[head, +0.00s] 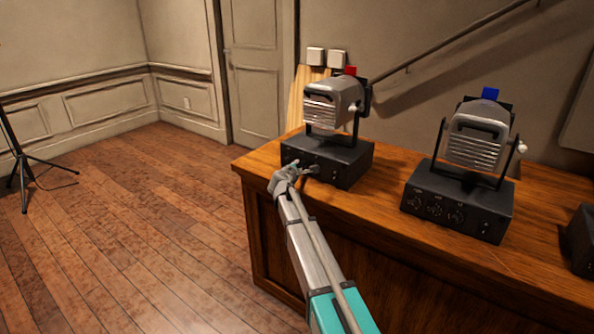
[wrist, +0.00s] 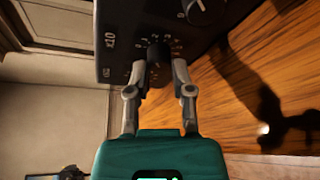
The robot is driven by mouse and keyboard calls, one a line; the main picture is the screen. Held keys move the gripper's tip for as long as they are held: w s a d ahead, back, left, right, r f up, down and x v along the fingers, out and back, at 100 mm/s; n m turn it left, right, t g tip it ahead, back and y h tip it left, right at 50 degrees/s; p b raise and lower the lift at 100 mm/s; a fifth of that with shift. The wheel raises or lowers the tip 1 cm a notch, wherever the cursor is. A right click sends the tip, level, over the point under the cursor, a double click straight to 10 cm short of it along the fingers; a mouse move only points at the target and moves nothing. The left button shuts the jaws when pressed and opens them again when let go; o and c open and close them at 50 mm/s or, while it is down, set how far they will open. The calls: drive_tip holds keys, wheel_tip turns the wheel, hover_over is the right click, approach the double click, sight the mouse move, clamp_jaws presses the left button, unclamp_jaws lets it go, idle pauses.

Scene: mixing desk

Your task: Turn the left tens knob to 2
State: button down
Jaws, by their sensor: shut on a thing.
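The left lamp unit (head: 333,108), with a red tab on top, stands on a black base box (head: 345,165) at the desk's left end. My gripper (head: 302,170) is at the front panel of this box. In the wrist view the tens knob (wrist: 157,54), a dark knob ringed by small pale numbers, sits between the two fingers of my gripper (wrist: 160,70). The fingers are shut on it. An "x10" label is beside its dial. The knob's pointer is too dark and too covered to read.
Another knob (wrist: 199,11) with a pale pointer is at the top of the wrist view, on the same panel. A second lamp unit (head: 478,135) with a blue tab stands to the right on the wooden desk (head: 390,232). A tripod (head: 22,160) stands far left.

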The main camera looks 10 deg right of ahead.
drive_tip(key=shift+d+f+m, duration=0.1)
drive_tip(key=shift+m, duration=0.3)
idle(0.3)
drive_tip(key=c, duration=0.5)
unclamp_jaws()
